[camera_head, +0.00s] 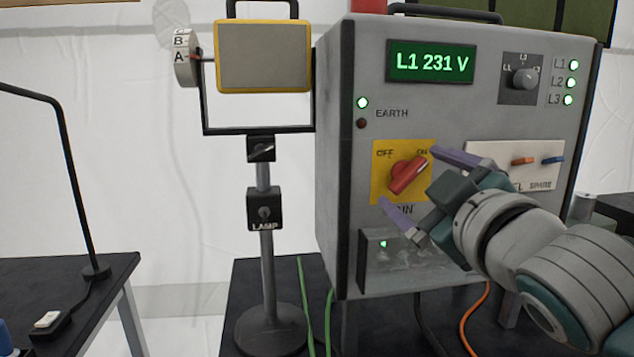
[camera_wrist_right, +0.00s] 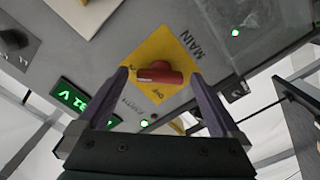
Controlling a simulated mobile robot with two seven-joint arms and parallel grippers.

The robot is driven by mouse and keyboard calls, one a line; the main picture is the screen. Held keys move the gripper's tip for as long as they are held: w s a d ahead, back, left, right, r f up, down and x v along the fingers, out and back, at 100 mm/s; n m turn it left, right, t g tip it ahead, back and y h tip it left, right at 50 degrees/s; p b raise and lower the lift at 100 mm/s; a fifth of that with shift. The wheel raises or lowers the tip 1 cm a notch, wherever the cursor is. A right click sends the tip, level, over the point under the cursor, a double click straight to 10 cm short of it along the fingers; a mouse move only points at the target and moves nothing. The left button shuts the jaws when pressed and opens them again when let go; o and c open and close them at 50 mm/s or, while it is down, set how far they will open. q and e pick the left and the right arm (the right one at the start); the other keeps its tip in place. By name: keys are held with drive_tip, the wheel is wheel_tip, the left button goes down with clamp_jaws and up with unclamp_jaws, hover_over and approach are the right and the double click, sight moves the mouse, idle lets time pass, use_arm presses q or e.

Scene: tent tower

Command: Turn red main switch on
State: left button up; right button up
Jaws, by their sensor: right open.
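The red main switch (camera_head: 408,176) is a knob on a yellow plate (camera_head: 382,165) on the front of the grey power box (camera_head: 440,110). Its bar slants from lower left to upper right, with the upper end towards the ON label. In the right wrist view the red switch (camera_wrist_right: 160,73) lies between my fingers. My right gripper (camera_head: 409,177) is open, with one purple finger above right of the knob and one below left. In the right wrist view, a gap shows between each finger and the knob. My left gripper is not in view.
The box's green display (camera_head: 431,63) reads L1 231 V, and several green lights glow. A lamp (camera_head: 263,57) on a stand (camera_head: 268,230) is left of the box. A black table (camera_head: 70,270) is at left.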

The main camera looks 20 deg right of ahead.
drive_tip(key=b+v, duration=0.1)
drive_tip(key=v, duration=0.8)
drive_tip(key=shift+s+a, duration=0.15)
drive_tip(key=shift+s, duration=0.2)
